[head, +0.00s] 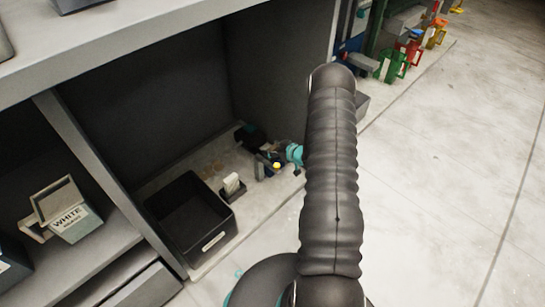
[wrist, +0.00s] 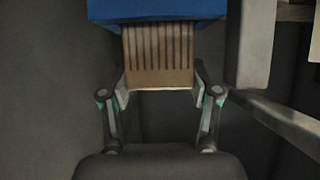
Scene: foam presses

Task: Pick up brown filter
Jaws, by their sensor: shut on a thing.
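In the wrist view the brown filter (wrist: 158,55) is a flat tan piece with dark vertical slots. Its lower edge sits between the two fingertips of my gripper (wrist: 160,88), which is shut on it from both sides. The filter's top meets a blue part (wrist: 155,10) at the upper edge of the view; I cannot tell whether they are joined or only overlap. In the head view my gripper (head: 262,165) is low inside an open cabinet bay, partly behind my dark arm. The filter cannot be made out there.
A black open bin (head: 231,216) stands in the bay, with a small white item (head: 232,185) beside it. A box marked WHITE (head: 78,226) sits on the left shelf. The bay's divider (head: 100,175) is at left. Coloured frames (head: 395,65) line the far wall; open floor lies right.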

